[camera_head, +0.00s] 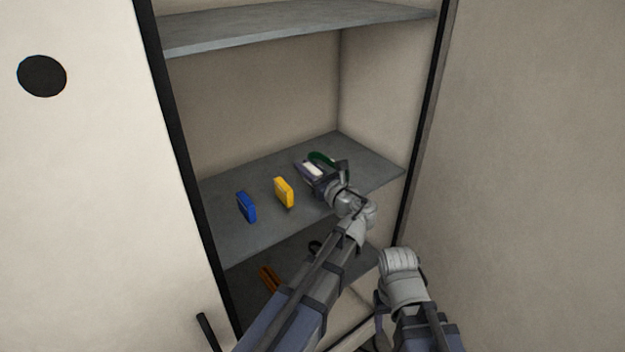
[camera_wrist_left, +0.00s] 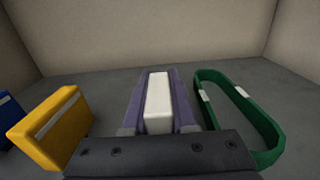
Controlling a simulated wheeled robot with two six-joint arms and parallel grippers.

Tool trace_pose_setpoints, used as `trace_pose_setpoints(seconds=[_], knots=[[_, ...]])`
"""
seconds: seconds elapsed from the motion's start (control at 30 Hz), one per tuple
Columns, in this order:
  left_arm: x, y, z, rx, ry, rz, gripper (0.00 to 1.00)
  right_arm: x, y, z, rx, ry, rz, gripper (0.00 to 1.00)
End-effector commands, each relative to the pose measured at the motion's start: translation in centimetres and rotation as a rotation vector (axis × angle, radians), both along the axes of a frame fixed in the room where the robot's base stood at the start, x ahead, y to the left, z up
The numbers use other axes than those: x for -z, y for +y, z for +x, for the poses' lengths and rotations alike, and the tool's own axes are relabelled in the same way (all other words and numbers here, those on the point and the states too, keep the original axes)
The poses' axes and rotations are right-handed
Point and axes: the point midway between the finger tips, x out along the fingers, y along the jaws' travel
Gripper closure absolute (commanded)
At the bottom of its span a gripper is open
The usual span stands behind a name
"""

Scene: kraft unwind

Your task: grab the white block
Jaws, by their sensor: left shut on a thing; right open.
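The white block (camera_wrist_left: 158,101) stands between the two purple fingers of my left gripper (camera_wrist_left: 158,104) in the left wrist view. The gripper is shut on it, with a finger along each side. In the head view the white block (camera_head: 313,170) shows between the fingertips of my left gripper (camera_head: 311,172), over the middle shelf (camera_head: 262,232). I cannot tell whether the block touches the shelf. My right gripper (camera_head: 402,262) is at the lower right in the head view, outside the cabinet and away from the block. Its fingers are hard to make out.
A yellow block (camera_head: 284,192) and a blue block (camera_head: 246,207) stand on the middle shelf left of my left gripper. A green loop (camera_wrist_left: 243,115) lies close to its right finger. An upper shelf (camera_head: 290,24) is overhead. Orange items (camera_head: 269,279) lie on a lower shelf.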

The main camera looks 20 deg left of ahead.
Motion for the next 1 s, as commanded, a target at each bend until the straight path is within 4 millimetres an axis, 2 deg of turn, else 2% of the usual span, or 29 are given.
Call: trace_pose_setpoints(seconds=[0.27, 0.47, 1.0], knots=[[-0.3, 0.0, 0.0, 0.000, 0.000, 0.000, 1.00, -0.3, 0.0, 0.0, 0.000, 0.000, 0.000, 0.45], [-1.7, 0.0, 0.0, 0.000, 0.000, 0.000, 1.00, -1.7, 0.0, 0.0, 0.000, 0.000, 0.000, 0.45], [-9.4, 0.0, 0.0, 0.000, 0.000, 0.000, 1.00, -9.4, 0.0, 0.0, 0.000, 0.000, 0.000, 0.45]])
